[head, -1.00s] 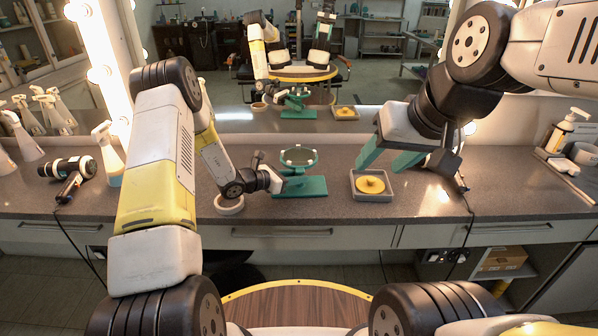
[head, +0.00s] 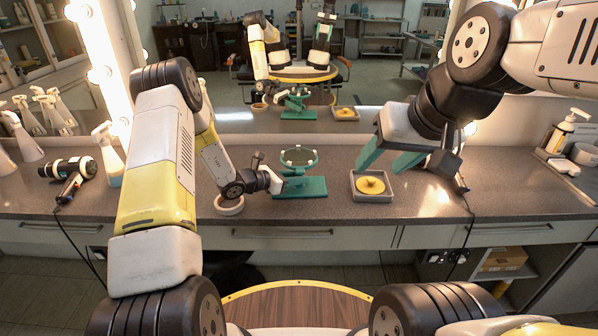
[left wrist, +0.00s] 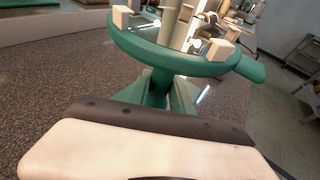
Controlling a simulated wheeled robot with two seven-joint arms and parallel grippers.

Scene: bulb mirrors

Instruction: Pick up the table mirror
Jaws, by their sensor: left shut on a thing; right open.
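The table mirror (head: 299,157) has a round green-rimmed head on a green stand with a rectangular base, upright on the counter right of centre-left in the head view. In the left wrist view its green rim (left wrist: 165,57) is close, with pale tabs on it. My left gripper (head: 284,176) reaches in from the left and is shut on the mirror's stand, below the round head. The exact contact of the fingers is hard to make out. My right gripper (head: 393,160) is open and empty, with green fingers, above the counter near a grey tray.
The grey square tray (head: 386,195) holds a yellow round thing (head: 370,185). A small round dish (head: 229,208) lies beside my left wrist. A large wall mirror reflects the scene.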

